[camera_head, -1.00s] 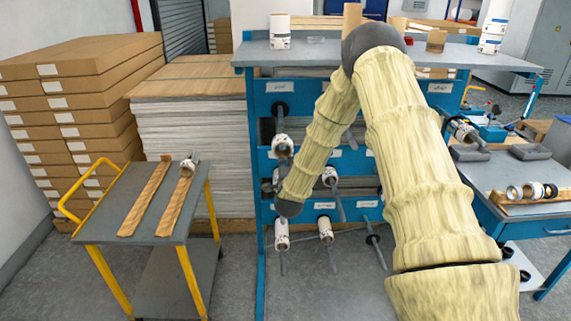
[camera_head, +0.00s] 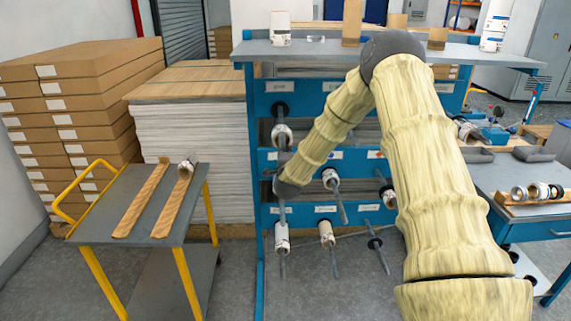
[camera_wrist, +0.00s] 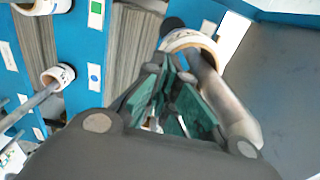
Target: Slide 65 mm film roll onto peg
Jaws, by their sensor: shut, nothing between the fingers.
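My gripper (camera_wrist: 165,95) is shut and empty in the wrist view, its green-padded fingers angled together. Just beyond the fingertips, a white film roll with a tan core (camera_wrist: 193,42) sits around a thick grey peg (camera_wrist: 228,100), which runs past the right side of the fingers. I cannot tell whether the fingers touch the roll. Another white roll (camera_wrist: 57,76) sits on a peg at left. In the head view my arm hides the gripper near the rack's left side. Rolls there include one upper left (camera_head: 282,135) and one in the middle row (camera_head: 330,178). Widths are unreadable.
The blue rack (camera_head: 262,90) has several pegs pointing outward, with lower rolls (camera_head: 282,238) and a bare-looking peg (camera_head: 376,245). A grey cart (camera_head: 150,200) with wooden holders and one small roll (camera_head: 187,166) stands left. A workbench (camera_head: 530,215) stands right. Floor between cart and rack is clear.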

